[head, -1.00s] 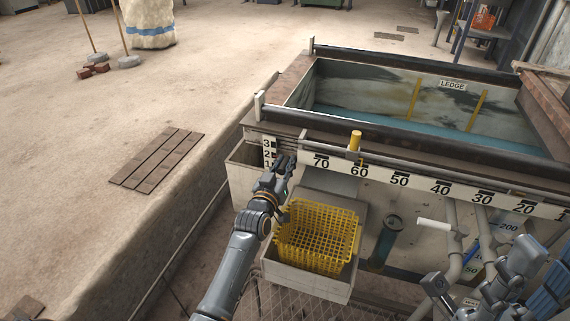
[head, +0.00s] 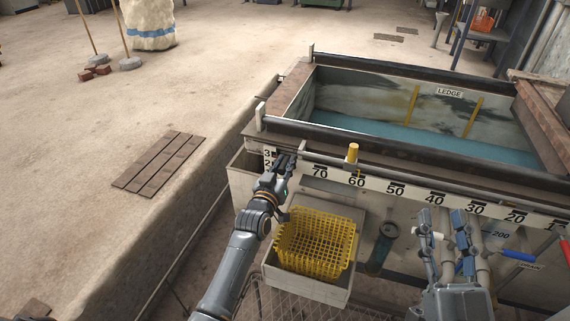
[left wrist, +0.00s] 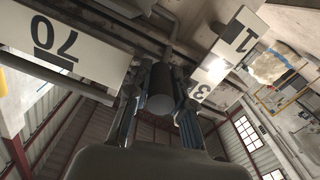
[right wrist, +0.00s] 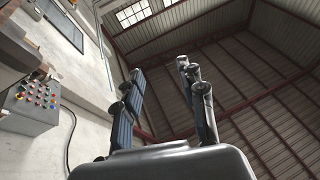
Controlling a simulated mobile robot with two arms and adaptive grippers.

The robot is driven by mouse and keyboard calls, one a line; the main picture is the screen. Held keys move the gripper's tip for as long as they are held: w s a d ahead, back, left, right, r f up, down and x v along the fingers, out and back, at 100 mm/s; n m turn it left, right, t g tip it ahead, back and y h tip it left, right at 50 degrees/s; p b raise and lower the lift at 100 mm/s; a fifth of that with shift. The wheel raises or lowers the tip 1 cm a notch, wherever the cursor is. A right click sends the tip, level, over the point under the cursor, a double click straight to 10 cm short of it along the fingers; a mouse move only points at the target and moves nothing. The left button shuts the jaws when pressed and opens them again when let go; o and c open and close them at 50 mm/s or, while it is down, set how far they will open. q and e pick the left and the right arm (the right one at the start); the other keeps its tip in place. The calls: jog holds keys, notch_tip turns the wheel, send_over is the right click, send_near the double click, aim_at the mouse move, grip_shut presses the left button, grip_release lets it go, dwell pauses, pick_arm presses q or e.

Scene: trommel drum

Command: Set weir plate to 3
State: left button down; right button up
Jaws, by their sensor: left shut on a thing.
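The white weir scale (head: 268,157) stands at the tank's near left corner, with the 3 and 2 showing and its lower part hidden by my left gripper. My left gripper (head: 287,163) is in front of it, just left of the 70 mark. In the left wrist view the fingers (left wrist: 166,88) are shut on a dark round handle (left wrist: 154,101); the scale (left wrist: 222,60) is right beside it, with 1 and 3 readable. The weir plate itself and any pointer cannot be made out. My right gripper (head: 445,240) is open and empty before the tank front; its spread fingers show in the right wrist view (right wrist: 162,78).
A long scale (head: 398,188) with a yellow slider (head: 353,153) runs along the tank front. A yellow basket (head: 316,242) sits in a box below my left gripper.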

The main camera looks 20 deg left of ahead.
pick_arm(q)
jog(key=shift+w+r, duration=0.1)
jog(key=shift+r, duration=0.45)
pick_arm(e)
jog(key=shift+w+d+f+g+h, duration=0.1)
jog(key=shift+w+f+g+h, duration=0.15)
jog(key=shift+f, duration=0.25)
jog(key=shift+w+f+g+h, duration=0.1)
jog(key=shift+f+g+h, duration=0.05)
jog(key=shift+f+g, duration=0.3)
pick_arm(q)
jog(key=c, duration=1.4)
grip_release()
jog(key=shift+r, duration=0.1)
jog(key=shift+c, duration=0.2)
pick_arm(e)
jog(key=shift+s, duration=0.15)
pick_arm(q)
jog(key=shift+f, duration=0.25)
jog(key=shift+s, duration=0.2)
jog(key=s, duration=1.1)
jog(key=shift+s+a, duration=0.2)
jog(key=shift+s, duration=0.2)
